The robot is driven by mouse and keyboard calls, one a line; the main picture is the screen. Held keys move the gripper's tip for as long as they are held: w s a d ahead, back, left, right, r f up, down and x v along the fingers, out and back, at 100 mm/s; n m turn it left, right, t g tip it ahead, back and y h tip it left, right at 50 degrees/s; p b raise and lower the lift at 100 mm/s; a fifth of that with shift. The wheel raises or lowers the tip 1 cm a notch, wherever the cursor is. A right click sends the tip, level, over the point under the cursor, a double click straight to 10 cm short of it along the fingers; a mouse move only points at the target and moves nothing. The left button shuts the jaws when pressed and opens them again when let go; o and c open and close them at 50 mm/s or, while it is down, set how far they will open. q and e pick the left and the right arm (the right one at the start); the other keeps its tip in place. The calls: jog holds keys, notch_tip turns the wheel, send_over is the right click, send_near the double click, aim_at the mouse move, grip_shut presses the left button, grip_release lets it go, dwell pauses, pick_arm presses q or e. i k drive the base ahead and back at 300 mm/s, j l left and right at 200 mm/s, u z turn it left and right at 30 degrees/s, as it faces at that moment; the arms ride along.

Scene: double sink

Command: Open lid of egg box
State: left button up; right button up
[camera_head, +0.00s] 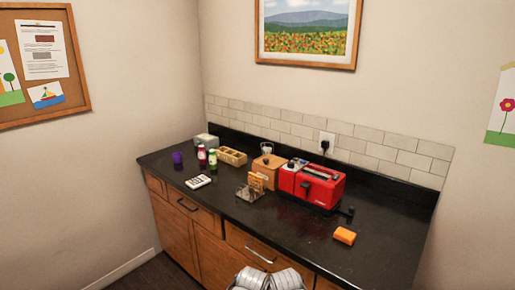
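I cannot tell for sure which item is the egg box. A small grey box (207,141) stands at the back left corner of the black counter (270,222). A low yellow-tan box (232,157) with what look like compartments sits to its right, near the tiled wall. Both are small and far away, so the state of any lid is unclear. Two pale grey rounded parts of my own body (268,279) show at the bottom edge. Neither gripper's fingers are in view.
A purple cup (178,157), red bottle (202,156) and green bottle (213,159) stand at the left. A white keypad-like item (198,181), wire rack (249,192), wooden block (267,170) and red toaster (319,187) follow. An orange block (344,235) lies front right.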

aim_at(205, 139)
jog(key=i+j+z, duration=0.15)
jog(key=j, duration=0.25)
jog(key=i+j+z, duration=0.15)
jog(key=j, duration=0.25)
jog(key=i+j+z, duration=0.1)
jog(key=j, duration=0.35)
jog(key=i+j, duration=0.15)
jog(key=j, duration=0.35)
jog(key=i+j, duration=0.1)
jog(key=j, duration=0.4)
jog(key=i+j+z, duration=0.1)
jog(key=j, duration=0.4)
jog(key=i+j, duration=0.15)
jog(key=j, duration=0.35)
jog(key=i+j, duration=0.15)
jog(key=j, duration=0.35)
jog(key=i+j+z, duration=0.1)
jog(key=j, duration=0.4)
jog(key=i+j, duration=0.1)
jog(key=j, duration=0.45)
jog(key=i+j, duration=0.1)
jog(key=j, duration=0.4)
